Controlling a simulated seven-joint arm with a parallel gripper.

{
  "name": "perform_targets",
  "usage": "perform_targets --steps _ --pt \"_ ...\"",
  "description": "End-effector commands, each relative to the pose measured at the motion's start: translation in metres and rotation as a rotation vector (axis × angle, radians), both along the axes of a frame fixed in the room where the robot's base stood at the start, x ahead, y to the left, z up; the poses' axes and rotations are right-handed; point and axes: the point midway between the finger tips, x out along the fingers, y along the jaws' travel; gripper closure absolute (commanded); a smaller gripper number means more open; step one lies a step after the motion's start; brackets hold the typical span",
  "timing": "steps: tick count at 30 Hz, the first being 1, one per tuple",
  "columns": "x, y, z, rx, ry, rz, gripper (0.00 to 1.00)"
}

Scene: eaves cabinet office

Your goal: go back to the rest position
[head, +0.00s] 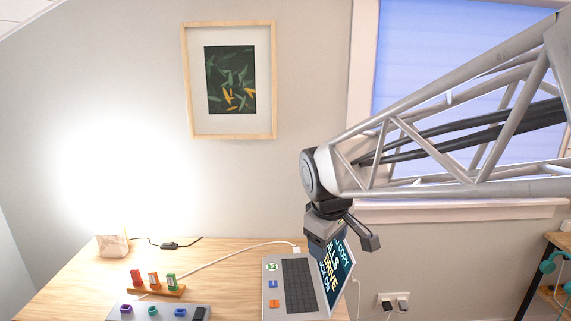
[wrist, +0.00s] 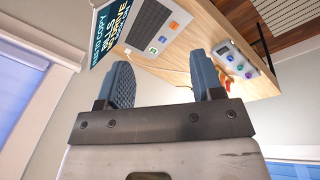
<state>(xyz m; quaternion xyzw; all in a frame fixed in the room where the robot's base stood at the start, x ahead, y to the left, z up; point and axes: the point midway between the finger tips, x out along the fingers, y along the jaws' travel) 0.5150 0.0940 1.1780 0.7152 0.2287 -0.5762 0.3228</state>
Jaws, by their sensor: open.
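My gripper (head: 343,246) hangs at the end of my raised arm in the head view, over the right end of the desk and beside the laptop screen. In the wrist view my gripper (wrist: 163,78) shows two blue-grey ridged fingers standing wide apart. Nothing is between them. The gripper is clear of the desk and holds nothing.
A window (head: 420,40) is behind my arm.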

Motion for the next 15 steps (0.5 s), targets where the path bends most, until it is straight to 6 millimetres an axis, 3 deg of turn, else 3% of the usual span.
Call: perform_targets --steps 6,15 --pt "-0.053 -0.036 -0.002 0.058 -0.009 -0.210 0.39" --pt "-0.126 -0.073 -0.015 0.138 -0.014 -0.500 0.39"
